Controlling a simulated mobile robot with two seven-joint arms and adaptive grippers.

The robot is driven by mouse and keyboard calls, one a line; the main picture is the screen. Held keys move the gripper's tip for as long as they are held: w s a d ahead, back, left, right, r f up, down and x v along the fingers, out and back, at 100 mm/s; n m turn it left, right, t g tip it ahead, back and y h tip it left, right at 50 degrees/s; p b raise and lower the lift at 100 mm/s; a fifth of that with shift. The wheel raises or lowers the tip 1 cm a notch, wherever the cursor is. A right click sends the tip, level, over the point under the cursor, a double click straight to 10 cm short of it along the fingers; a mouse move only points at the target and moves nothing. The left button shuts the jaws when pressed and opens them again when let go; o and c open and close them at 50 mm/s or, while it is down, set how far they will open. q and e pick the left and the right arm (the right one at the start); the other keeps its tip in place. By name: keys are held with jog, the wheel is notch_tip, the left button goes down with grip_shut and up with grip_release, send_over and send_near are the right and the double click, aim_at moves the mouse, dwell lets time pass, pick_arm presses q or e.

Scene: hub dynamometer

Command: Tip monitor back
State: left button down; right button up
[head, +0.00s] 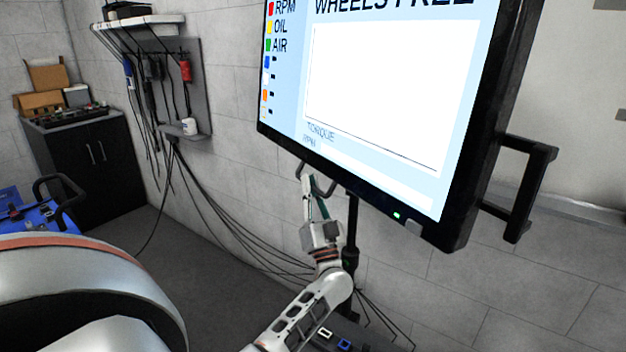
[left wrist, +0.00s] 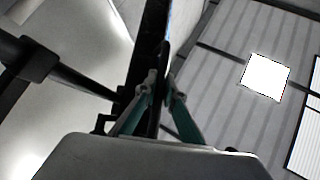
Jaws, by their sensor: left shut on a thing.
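The monitor (head: 370,90) is a large black-framed screen at the upper right of the head view, on a thin black stand (head: 351,235). It shows "WHEELS FREE" and a white chart. My left gripper (head: 313,172) reaches up from below to the monitor's lower edge. In the left wrist view, its two fingers (left wrist: 160,84) close on either side of a thin black part of the monitor (left wrist: 150,45). The exact contact is partly hidden behind the frame in the head view. My right gripper is not in view.
A black bracket handle (head: 545,190) sticks out from the monitor's right side. Cables (head: 215,205) hang along the wall behind my arm. A black cabinet (head: 90,165) with boxes stands at the left. Grey floor lies between.

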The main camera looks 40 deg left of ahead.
pick_arm(q)
jog(key=c, duration=2.5)
grip_release()
jog(key=shift+s, duration=0.15)
jog(key=o, duration=0.4)
jog(key=shift+s+a+r, duration=0.1)
jog(key=shift+s, duration=0.1)
jog(key=shift+c, duration=0.2)
jog(key=shift+w, duration=0.1)
jog(key=v, duration=1.2)
